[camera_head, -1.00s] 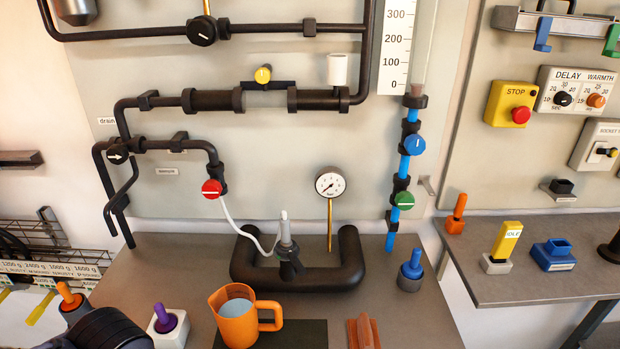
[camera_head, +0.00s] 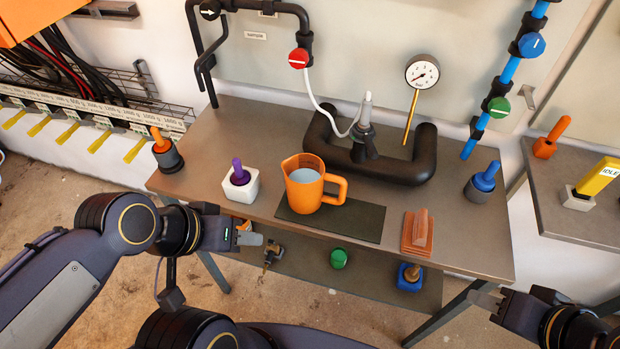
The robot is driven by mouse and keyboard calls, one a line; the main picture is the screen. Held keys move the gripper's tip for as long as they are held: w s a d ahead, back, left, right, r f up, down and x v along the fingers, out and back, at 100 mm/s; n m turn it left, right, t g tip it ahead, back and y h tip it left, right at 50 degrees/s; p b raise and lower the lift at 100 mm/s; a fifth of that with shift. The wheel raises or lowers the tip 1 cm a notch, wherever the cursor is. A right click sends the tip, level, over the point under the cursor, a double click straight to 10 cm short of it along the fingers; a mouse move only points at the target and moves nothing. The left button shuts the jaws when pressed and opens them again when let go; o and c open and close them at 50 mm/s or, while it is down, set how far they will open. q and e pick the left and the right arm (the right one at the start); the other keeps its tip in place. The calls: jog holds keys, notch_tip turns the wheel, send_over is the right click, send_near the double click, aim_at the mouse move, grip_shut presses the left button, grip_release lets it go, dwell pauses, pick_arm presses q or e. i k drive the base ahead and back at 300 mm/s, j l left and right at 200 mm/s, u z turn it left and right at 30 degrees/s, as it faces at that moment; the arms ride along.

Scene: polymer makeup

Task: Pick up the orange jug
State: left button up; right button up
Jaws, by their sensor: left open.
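The orange jug (camera_head: 303,194) stands upright on the dark mat (camera_head: 352,219) on the grey table. It holds a pale liquid or filling, and its handle points right. My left gripper (camera_head: 262,239) is open and empty, in front of the table's front edge, lower left of the jug and apart from it. My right gripper (camera_head: 474,297) is at the lower right, in front of the table and far from the jug. Only its finger ends and wrist show, and its opening is unclear.
A white block with a purple plug (camera_head: 240,182) stands left of the jug. A black U-shaped pipe (camera_head: 410,168) lies behind it. An orange-brown ridged block (camera_head: 417,233) is right of the mat. A blue-topped holder (camera_head: 484,182) stands further right. A lower shelf (camera_head: 310,268) holds small items.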

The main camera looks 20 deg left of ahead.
aim_at(305, 174)
jog(key=l, duration=0.15)
jog(key=l+u, duration=0.2)
jog(key=u, duration=0.15)
jog(key=l+u, duration=0.2)
jog(key=u, duration=0.15)
jog(key=l+u, duration=0.2)
jog(key=u, duration=1.35)
jog(key=i+l, duration=0.05)
